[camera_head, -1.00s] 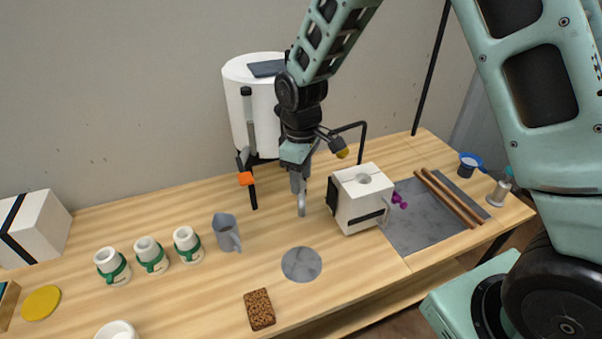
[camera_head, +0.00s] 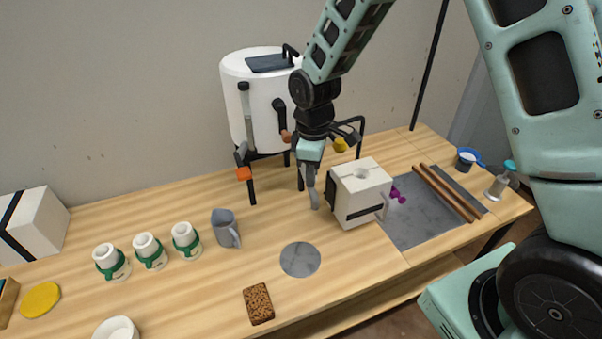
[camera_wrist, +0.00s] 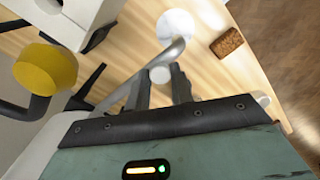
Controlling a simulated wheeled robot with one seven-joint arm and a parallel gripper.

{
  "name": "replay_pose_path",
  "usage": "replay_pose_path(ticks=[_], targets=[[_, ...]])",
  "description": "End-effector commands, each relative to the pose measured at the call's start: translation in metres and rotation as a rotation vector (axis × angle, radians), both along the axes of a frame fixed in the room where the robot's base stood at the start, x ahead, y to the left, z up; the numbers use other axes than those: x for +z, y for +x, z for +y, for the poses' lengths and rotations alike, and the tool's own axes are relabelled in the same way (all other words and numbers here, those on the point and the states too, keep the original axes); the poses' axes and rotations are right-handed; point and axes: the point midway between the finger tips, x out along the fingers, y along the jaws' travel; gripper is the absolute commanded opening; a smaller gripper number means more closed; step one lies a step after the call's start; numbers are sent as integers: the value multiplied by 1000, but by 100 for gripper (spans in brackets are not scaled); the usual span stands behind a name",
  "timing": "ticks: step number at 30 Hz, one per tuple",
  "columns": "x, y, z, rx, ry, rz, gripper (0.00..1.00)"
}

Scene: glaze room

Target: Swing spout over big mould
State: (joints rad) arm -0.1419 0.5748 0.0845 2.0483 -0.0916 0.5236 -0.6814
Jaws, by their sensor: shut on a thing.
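The grey metal spout (camera_head: 314,194) hangs in front of the white slip tank (camera_head: 262,95), with its curved end just left of the big mould. My gripper (camera_head: 309,168) is shut on the spout; the wrist view shows the fingers (camera_wrist: 160,88) around the grey pipe (camera_wrist: 178,48). The big mould (camera_head: 363,190) is a white block with a black strap and a hole in its top. In the wrist view the mould (camera_wrist: 72,22) is at the upper left, apart from the fingers. My arm hides part of the tank.
A yellow ball on a black bent bar (camera_head: 341,145) stands close behind my gripper. A grey jug (camera_head: 224,228), several green-banded small moulds (camera_head: 149,252), a grey disc (camera_head: 300,259) and a brown sponge (camera_head: 258,304) lie left and front. Wooden sticks (camera_head: 446,193) lie right.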

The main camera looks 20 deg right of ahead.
Motion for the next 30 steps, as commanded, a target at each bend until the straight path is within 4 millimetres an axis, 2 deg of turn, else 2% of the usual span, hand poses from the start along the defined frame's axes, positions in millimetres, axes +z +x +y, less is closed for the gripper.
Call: replay_pose_path(ticks=[1, 6, 18, 19, 21, 30], targets=[[1, 0, -10, 39, 1, -2, 0], [2, 0, -29, 170, 1, -3, 0], [1, 0, -34, 219, 1, -5, 0], [1, 0, -33, 218, 1, -5, 26], [1, 0, -33, 218, 1, -5, 45], [1, 0, -33, 217, 1, -3, 45]])
